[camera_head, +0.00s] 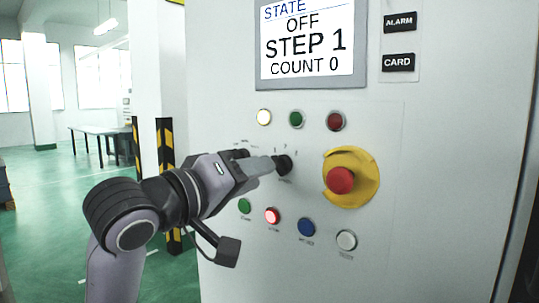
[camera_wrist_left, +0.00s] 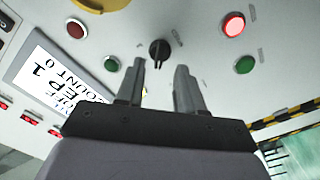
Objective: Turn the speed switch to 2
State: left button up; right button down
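The speed switch (camera_head: 285,165) is a black rotary knob on the pale panel, with small position marks above it. In the left wrist view the knob (camera_wrist_left: 159,48) shows just beyond and between the fingertips. My left gripper (camera_head: 268,165) reaches in from the left, its fingertips close to the knob. In the left wrist view the gripper (camera_wrist_left: 160,66) has its two fingers apart with nothing seen between them. I cannot tell whether a fingertip touches the knob. The exact pointer setting is too small to read. My right gripper is not in view.
A red emergency button (camera_head: 341,180) on a yellow surround stands right of the knob. Lamps and buttons, such as a lit red one (camera_head: 272,216), sit above and below. The display (camera_head: 305,42) reads OFF, STEP 1, COUNT 0. A striped post (camera_head: 166,140) stands left of the panel.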

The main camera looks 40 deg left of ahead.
aim_at(280, 165)
pick_arm(q)
jog(key=shift+w+d+p, duration=0.2)
jog(key=shift+w+p, duration=1.3)
jog(key=shift+w, duration=0.7)
grip_shut()
